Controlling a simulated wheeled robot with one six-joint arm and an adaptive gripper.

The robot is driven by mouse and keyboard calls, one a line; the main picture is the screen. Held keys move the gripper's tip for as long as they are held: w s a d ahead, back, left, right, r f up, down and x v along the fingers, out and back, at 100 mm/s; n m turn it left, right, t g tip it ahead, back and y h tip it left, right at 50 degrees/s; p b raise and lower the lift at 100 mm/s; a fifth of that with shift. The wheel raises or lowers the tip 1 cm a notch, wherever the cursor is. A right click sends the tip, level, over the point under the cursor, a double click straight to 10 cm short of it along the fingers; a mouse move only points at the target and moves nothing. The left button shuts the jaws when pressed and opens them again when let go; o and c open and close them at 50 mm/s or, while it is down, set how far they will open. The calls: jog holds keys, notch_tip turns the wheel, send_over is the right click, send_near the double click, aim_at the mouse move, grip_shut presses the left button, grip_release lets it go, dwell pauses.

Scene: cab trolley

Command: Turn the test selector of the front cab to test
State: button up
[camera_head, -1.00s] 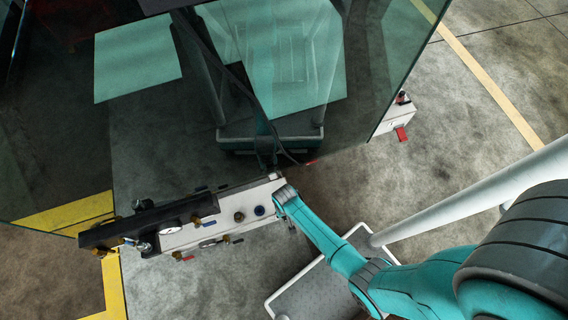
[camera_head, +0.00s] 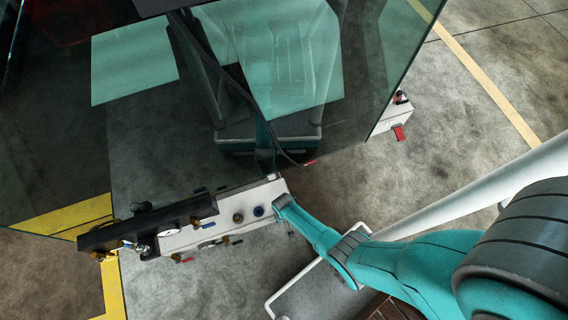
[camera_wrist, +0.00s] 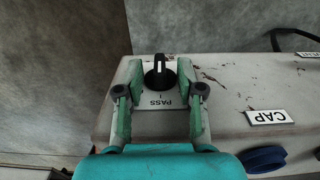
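The selector is a black rotary knob (camera_wrist: 160,75) on the top of a worn white box (camera_wrist: 228,85). Its raised bar stands upright in the wrist view. A "PASS" label (camera_wrist: 162,101), upside down in the wrist view, lies on the near side of the knob. No "TEST" label is readable. My gripper (camera_wrist: 159,82) is open, with one green finger left and one right of the knob. I see no clear contact. In the head view my gripper (camera_head: 280,203) is at the box's right end and hides the knob.
A "CAP" plate (camera_wrist: 269,117) and a blue knob (camera_wrist: 264,158) are right of my gripper. In the head view, gauges and brass fittings crowd the box's left part. A large glass pane (camera_head: 290,60) hangs above and behind. A white rail (camera_head: 470,192) runs near my arm.

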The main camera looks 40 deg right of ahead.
jog(key=shift+c, duration=0.2)
grip_shut()
jog(key=h, duration=0.1)
jog(key=g+h, duration=0.1)
jog(key=h, duration=0.1)
jog(key=shift+w+a+f, duration=0.1)
jog(key=shift+a+f, duration=0.1)
jog(key=shift+a, duration=0.15)
jog(key=shift+h, duration=0.4)
jog(key=shift+r+h, duration=0.1)
jog(key=shift+h, duration=0.2)
